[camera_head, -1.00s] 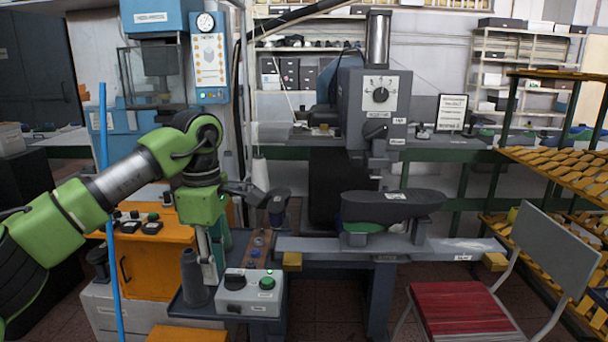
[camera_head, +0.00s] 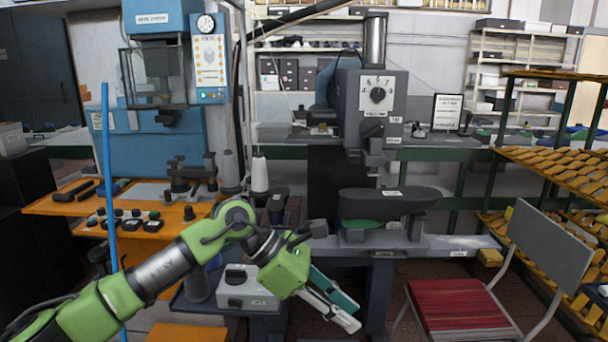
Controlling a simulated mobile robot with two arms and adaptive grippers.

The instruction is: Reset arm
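My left arm comes in from the lower left. Its green and black gripper (camera_head: 345,308) is low in the middle of the view, tilted down and to the right. Its two fingers, one teal and one pale grey, show a narrow gap between them, with nothing seen between them. The gripper is in front of the grey machine's table and to the right of the grey control box (camera_head: 248,289). It partly covers the box's right side. My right gripper is not in view.
A grey machine (camera_head: 378,92) stands behind, with a dark swing-arm piece (camera_head: 392,202) on its table. A blue press (camera_head: 160,150) stands left over an orange worktop (camera_head: 55,207). A chair with a red seat (camera_head: 465,308) stands right, near yellow racks (camera_head: 548,165). A blue pole (camera_head: 106,180) rises at left.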

